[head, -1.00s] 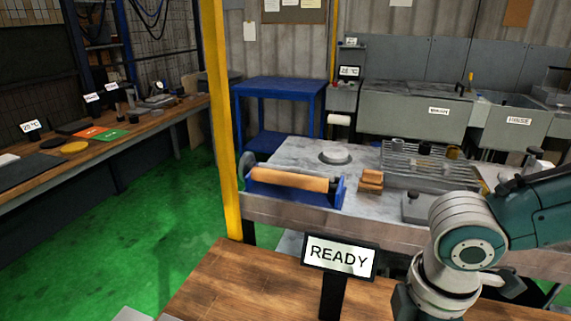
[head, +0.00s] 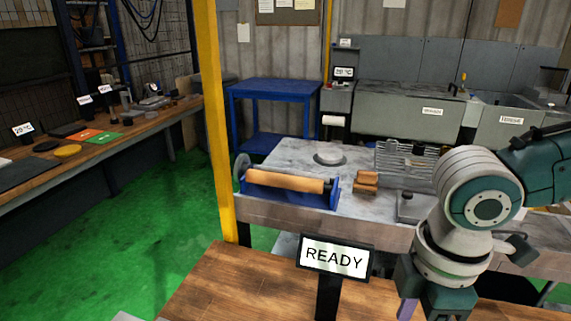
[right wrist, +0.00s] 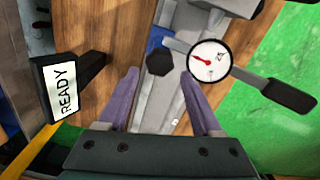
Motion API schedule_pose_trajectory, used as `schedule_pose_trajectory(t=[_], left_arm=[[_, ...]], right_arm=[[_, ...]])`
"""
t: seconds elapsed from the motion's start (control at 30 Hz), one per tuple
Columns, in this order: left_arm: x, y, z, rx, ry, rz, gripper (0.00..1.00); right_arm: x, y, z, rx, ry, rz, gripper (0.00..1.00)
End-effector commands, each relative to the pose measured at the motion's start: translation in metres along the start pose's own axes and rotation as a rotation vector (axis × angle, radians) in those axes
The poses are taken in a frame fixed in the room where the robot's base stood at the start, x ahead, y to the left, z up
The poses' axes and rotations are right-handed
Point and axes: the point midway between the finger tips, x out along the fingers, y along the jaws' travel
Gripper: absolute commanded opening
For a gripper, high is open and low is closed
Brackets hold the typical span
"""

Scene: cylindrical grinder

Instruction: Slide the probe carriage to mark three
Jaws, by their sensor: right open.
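In the right wrist view, my right gripper (right wrist: 160,77) is open, its two purple fingers apart. A dark hexagonal knob (right wrist: 159,62) shows between the fingertips; I cannot tell whether they touch it. A round white dial gauge (right wrist: 208,60) with a red needle is just right of the knob. The knob and gauge seem to belong to the probe carriage, above a grey metal rail (right wrist: 156,108). No numbered mark is readable. In the head view, the right gripper (head: 408,310) points down at the bottom edge, mostly cut off. My left gripper is out of view.
A READY sign (head: 334,258) stands on the wooden bench (head: 225,285), left of my right gripper. A dark handle-like bar (right wrist: 285,95) extends right of the gauge. Behind is a grey table (head: 290,155) with a roller in a blue frame (head: 290,190).

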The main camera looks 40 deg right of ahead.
Motion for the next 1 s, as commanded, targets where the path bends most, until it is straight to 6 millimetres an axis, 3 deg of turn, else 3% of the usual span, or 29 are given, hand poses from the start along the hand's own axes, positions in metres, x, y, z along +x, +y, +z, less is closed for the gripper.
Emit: schedule_pose_trajectory(t=[0.1, 0.3, 0.87, 1.0], left_arm=[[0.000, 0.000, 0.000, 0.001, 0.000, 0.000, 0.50], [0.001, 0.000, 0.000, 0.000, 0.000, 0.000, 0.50], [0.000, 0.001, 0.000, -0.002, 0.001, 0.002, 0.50], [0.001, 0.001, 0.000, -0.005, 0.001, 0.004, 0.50]], right_arm=[[-0.024, 0.001, 0.000, -0.001, 0.002, 0.003, 0.67], [-0.047, 0.000, 0.000, 0.001, 0.002, 0.000, 0.67], [-0.050, 0.000, -0.001, 0.001, 0.001, -0.001, 0.67], [-0.045, -0.016, -0.017, -0.031, 0.035, -0.011, 0.67]])
